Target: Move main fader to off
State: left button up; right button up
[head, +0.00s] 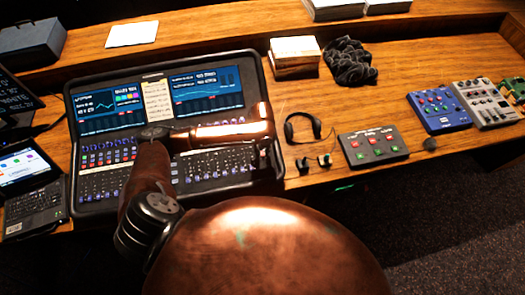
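The mixing desk (215,187) is a black console with two lit screens and rows of small knobs and faders. It lies on the wooden table at the left. My copper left arm reaches across its middle. My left gripper (268,158) is a small dark shape at the arm's end, over the console's right edge. Its fingers are too dark and small to tell open from shut, or whether they touch the desk. The main fader cannot be picked out among the controls; part of the panel is hidden by my arm. My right gripper is not in view.
A headset (303,128) and a black button box (373,146) lie right of the desk. A blue pedal (438,110) and a grey mixer (485,102) stand further right. A laptop (33,185) is at the left. A box stack (294,56) and black cloth (350,62) lie behind.

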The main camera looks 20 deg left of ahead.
aim_at(265, 168)
pick_arm(q)
grip_shut()
dwell(0.3)
jog(key=shift+s, duration=0.1)
jog(key=shift+s+d+r+p, duration=0.1)
jog(key=shift+s+d+p, duration=0.2)
jog(key=shift+p, duration=0.2)
jog(key=s+d+p, duration=0.2)
jog(key=s, duration=0.1)
jog(key=shift+d+p, duration=0.15)
jog(key=shift+p, duration=0.25)
jog(key=shift+s+d+f, duration=0.25)
jog(key=shift+s, duration=0.05)
jog(key=shift+s+d+f, duration=0.1)
jog(key=shift+s+f, duration=0.05)
jog(key=shift+f, duration=0.05)
